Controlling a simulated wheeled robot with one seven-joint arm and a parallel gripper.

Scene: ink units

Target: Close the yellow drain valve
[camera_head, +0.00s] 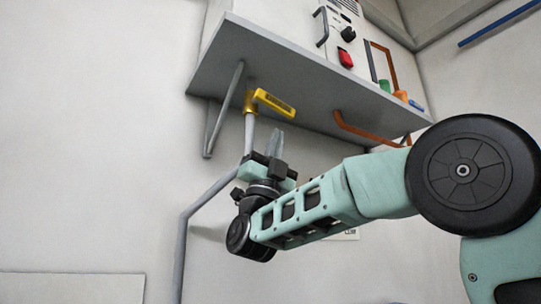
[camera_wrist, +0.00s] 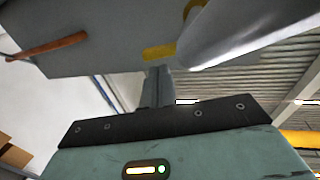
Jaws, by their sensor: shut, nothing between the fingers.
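The yellow drain valve (camera_head: 263,101) hangs under the grey shelf on a grey pipe (camera_head: 249,132). Its yellow handle points to the right and slightly down, across the pipe, in the head view. In the wrist view, part of the yellow handle (camera_wrist: 160,52) shows just beyond my fingertips, and the pipe (camera_wrist: 245,28) crosses at upper right. My gripper (camera_head: 275,142) is shut and empty, pointing up, below the handle and to the right of the pipe. It also shows in the wrist view (camera_wrist: 157,85). It looks apart from the handle; the exact gap is unclear.
The grey shelf (camera_head: 300,85) is close above the valve, with a bracket (camera_head: 225,110) at left. A white unit (camera_head: 345,40) with a red switch stands on it. An orange pipe (camera_head: 365,131) runs below the shelf at right. The wall at left is clear.

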